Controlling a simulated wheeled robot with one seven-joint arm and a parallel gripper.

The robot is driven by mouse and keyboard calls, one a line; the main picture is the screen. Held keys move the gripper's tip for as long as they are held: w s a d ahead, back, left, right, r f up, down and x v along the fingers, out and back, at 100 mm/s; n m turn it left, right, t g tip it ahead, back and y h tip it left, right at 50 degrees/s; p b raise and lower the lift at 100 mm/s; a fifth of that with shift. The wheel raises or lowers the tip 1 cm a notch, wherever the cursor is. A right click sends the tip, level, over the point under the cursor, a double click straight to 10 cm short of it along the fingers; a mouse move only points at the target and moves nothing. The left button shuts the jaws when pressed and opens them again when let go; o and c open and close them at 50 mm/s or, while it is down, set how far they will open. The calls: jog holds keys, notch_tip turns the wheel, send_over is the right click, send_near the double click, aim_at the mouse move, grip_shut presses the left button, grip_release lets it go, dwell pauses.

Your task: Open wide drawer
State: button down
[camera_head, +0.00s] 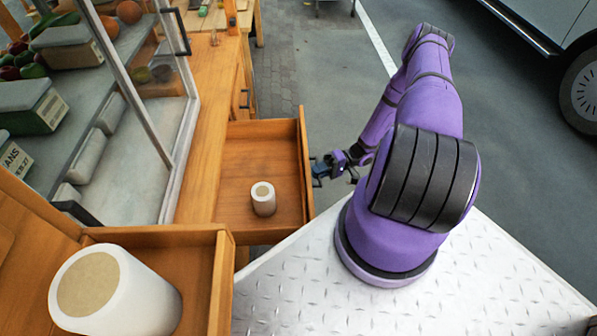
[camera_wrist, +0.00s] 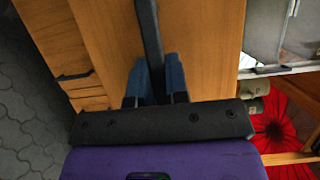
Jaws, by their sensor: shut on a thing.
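The wooden drawer (camera_head: 284,140) in the middle of the head view stands pulled out from the long wooden cabinet. My gripper (camera_head: 321,170) is at the outer side of this drawer's front panel. In the wrist view my gripper's blue fingers (camera_wrist: 156,84) are shut around a dark bar handle (camera_wrist: 149,30) against a wooden front (camera_wrist: 212,40).
Another open wooden drawer (camera_head: 222,270) at lower left holds a large white cylinder (camera_head: 150,300). A glass-fronted display with produce (camera_head: 130,120) stands on the left. A parked car (camera_head: 560,30) is at upper right. Paving and asphalt (camera_head: 330,70) lie open beyond the drawer.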

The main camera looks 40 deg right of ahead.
jog(key=shift+s+d, duration=0.6)
jog(key=shift+d, duration=0.3)
jog(key=shift+s+d, duration=0.55)
jog(key=shift+d, duration=0.3)
jog(key=c, duration=1.1)
grip_release()
jog(key=d, duration=0.3)
jog(key=s+d, duration=0.1)
jog(key=d, duration=0.3)
jog(key=s+d, duration=0.1)
jog(key=d, duration=0.2)
jog(key=shift+d, duration=0.3)
